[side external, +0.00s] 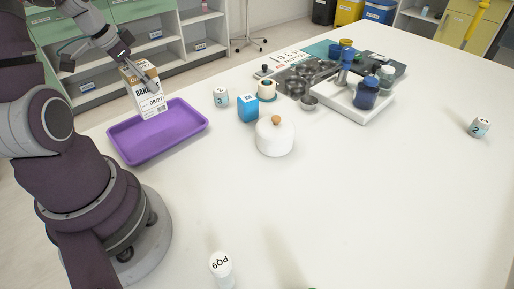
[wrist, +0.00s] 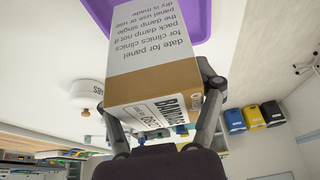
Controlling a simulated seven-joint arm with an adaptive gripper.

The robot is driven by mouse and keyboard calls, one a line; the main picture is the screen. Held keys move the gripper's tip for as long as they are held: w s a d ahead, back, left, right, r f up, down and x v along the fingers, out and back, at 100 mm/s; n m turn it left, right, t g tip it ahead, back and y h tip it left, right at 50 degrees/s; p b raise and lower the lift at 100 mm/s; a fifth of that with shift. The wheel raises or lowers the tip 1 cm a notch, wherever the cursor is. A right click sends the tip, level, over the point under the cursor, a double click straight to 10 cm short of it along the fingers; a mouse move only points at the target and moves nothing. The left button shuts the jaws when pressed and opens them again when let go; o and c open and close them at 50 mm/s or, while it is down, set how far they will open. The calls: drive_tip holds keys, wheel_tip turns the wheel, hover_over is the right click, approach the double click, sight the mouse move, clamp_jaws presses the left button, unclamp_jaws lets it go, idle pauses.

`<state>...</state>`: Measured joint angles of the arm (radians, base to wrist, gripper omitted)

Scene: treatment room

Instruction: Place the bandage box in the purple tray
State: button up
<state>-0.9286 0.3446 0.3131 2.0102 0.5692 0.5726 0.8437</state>
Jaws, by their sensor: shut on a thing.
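The bandage box (side external: 148,99) is white with a brown band and black print. My gripper (side external: 142,84) is shut on it and holds it over the back part of the purple tray (side external: 185,142). In the wrist view the box (wrist: 155,50) fills the middle, between the two fingers of my gripper (wrist: 165,105). The tray (wrist: 200,22) shows behind the box in the wrist view. The tray looks empty where I can see it. The side view does not clearly show the gap between the box's lower edge and the tray.
Right of the tray stand a small jar marked 3 (side external: 221,97), a blue cube (side external: 248,108) and a white lidded pot (side external: 275,137). A white tray (side external: 345,103) with blue jars is farther back. A PQ9 bottle (side external: 221,268) stands in front. The table's right half is mostly clear.

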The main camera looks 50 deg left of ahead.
sight(123, 74)
wheel_tip(123, 74, down, 6)
drive_tip(key=shift+f, duration=0.2)
drive_tip(key=shift+f, duration=0.1)
drive_tip(key=o, duration=1.2)
drive_tip(key=v, duration=1.1)
drive_tip(key=shift+s+r, duration=0.1)
drive_tip(key=shift+r, duration=0.3)
drive_tip(key=shift+t, duration=0.6)
drive_tip(key=w+d+r, duration=0.1)
drive_tip(key=d, duration=0.6)
drive_tip(key=w+d+r, duration=0.1)
drive_tip(key=d+r, duration=0.1)
drive_tip(key=d, duration=0.4)
drive_tip(key=w+d+r, duration=0.1)
drive_tip(key=d, duration=0.6)
drive_tip(key=shift+d+r, duration=0.3)
drive_tip(key=shift+r, duration=0.05)
